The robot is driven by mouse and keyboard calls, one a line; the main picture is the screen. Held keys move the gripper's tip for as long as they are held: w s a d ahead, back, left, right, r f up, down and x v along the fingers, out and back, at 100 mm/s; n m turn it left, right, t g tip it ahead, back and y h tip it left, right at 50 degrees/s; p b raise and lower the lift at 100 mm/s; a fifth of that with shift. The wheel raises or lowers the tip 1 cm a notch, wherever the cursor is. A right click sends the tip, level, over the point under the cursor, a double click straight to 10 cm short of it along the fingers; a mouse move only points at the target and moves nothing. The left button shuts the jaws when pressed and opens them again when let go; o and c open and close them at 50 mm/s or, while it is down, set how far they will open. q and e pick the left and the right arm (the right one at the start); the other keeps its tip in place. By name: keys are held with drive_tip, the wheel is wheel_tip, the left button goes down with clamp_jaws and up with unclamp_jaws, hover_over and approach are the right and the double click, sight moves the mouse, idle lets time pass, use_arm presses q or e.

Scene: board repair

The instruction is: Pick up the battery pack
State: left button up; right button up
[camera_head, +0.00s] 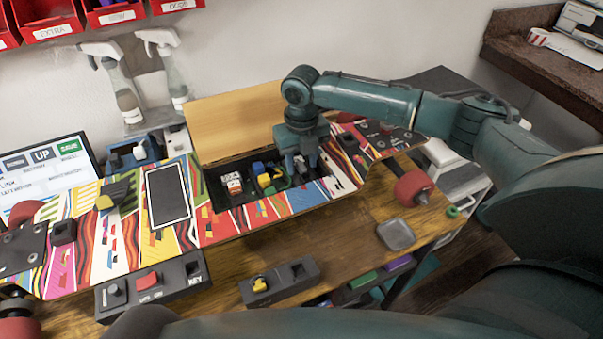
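The long skateboard-like board (110,245) with a colourful pattern lies across the workbench. Its compartment (222,203) is open, with a tan lid (235,125) raised behind it. Inside are a small white and orange block (232,183) and a yellow, green and blue part (266,177). I cannot tell for sure which one is the battery pack. My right gripper (301,168) points down at the compartment's right part, right of both parts. Its fingers look apart, and their tips partly hide what is below. My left gripper is not in view.
A black box with a red switch (150,280) and a dark holder with a yellow part (280,284) stand in front of the board. A grey square dish (396,234) lies on the bench at right. Spray bottles (122,90) and red bins (115,14) are behind.

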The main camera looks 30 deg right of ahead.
sight(302, 165)
drive_tip(key=shift+f, duration=0.15)
clamp_jaws()
idle(0.4)
wheel_tip(302, 165, up, 10)
idle(0.6)
